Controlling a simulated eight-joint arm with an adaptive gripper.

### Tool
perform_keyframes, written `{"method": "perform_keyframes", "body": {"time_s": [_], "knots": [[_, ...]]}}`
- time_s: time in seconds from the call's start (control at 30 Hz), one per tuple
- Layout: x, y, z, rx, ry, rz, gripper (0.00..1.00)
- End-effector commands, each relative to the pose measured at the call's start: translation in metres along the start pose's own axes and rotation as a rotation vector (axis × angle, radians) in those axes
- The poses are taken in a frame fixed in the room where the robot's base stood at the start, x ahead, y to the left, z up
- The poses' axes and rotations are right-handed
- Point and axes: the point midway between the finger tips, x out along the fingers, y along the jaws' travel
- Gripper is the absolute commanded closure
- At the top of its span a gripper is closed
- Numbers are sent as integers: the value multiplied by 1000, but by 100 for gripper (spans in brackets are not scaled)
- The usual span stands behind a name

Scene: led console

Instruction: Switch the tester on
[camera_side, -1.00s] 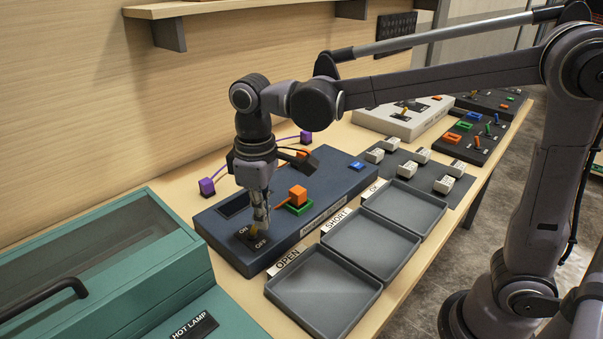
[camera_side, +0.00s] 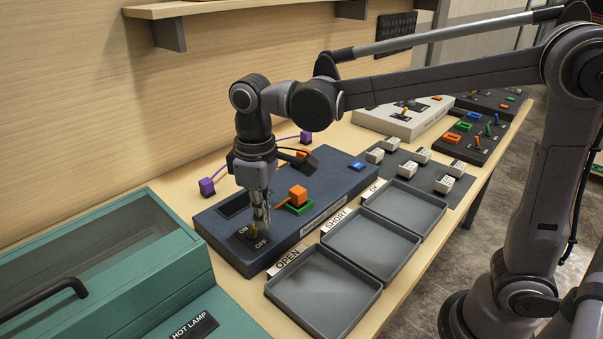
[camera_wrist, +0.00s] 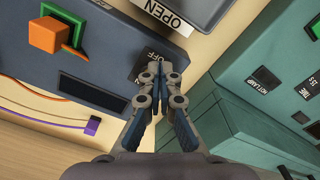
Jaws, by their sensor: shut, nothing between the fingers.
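The tester (camera_side: 320,190) is a dark blue box on the bench, with an ON/OFF switch plate (camera_side: 252,240) at its near left end. My gripper (camera_side: 262,222) is shut and empty, pointing down at the switch plate. A small yellowish lever shows just at the fingertips in the side view; its exact position is mostly hidden by the fingers. In the wrist view my gripper (camera_wrist: 158,70) covers most of the switch, and only the OFF lettering (camera_wrist: 148,57) shows beside the tips. I cannot tell whether the fingers touch the lever.
An orange block (camera_side: 297,194) in a green clip sits on the tester right of my gripper. Three grey trays (camera_side: 325,290) labelled OPEN, SHORT and OK lie in front. A teal hot lamp case (camera_side: 110,270) stands at the left. A wooden shelf (camera_side: 200,8) is above.

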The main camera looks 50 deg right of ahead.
Motion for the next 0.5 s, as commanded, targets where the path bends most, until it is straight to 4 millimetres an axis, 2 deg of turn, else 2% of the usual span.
{"method": "perform_keyframes", "body": {"time_s": [0.5], "knots": [[13,0,0,0,0,0,100]]}}
